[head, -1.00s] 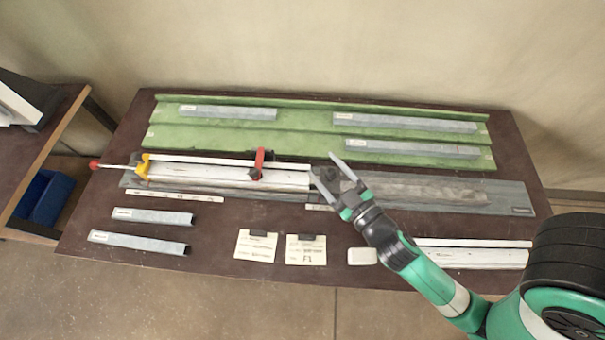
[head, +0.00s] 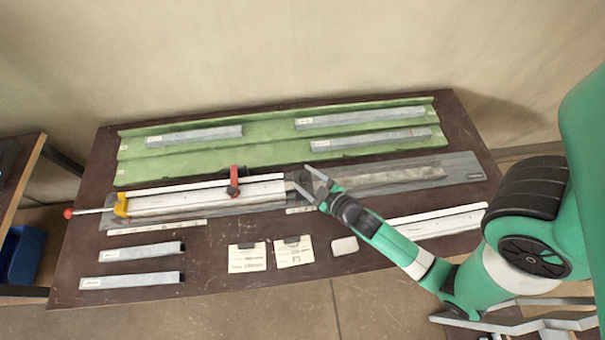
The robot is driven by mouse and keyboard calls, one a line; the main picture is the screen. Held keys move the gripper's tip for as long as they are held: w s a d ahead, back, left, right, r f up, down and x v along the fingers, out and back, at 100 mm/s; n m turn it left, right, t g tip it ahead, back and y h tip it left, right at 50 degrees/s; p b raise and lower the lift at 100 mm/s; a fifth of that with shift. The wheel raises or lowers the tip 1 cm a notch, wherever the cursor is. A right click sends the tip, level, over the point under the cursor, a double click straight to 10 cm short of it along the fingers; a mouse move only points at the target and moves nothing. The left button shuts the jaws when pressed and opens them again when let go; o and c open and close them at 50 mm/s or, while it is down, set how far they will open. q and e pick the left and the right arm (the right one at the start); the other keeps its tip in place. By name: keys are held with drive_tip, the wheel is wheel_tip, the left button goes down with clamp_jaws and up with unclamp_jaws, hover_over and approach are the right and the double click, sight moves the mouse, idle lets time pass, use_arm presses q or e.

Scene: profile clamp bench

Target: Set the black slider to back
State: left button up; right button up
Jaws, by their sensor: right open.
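My right gripper (head: 299,175) is open, its two fingers spread over the right end of the white clamped profile (head: 215,198). A small dark block (head: 299,178), which may be the black slider, shows between and behind the fingers. The fingers partly hide it, and I cannot tell whether they touch it. A red clamp (head: 233,182) with a dark knob stands across the white profile. A yellow clamp piece (head: 121,205) with a red-tipped rod sits at the left end. My left gripper is not in view.
A green rack (head: 270,151) with several grey profiles lies at the back. Two grey profiles (head: 135,252) lie front left. Two paper cards (head: 247,258) and a white block (head: 344,246) lie in front. A white profile (head: 435,222) lies front right, beneath my arm.

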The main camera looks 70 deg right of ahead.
drive_tip(key=shift+x, duration=0.9)
clamp_jaws()
idle(0.8)
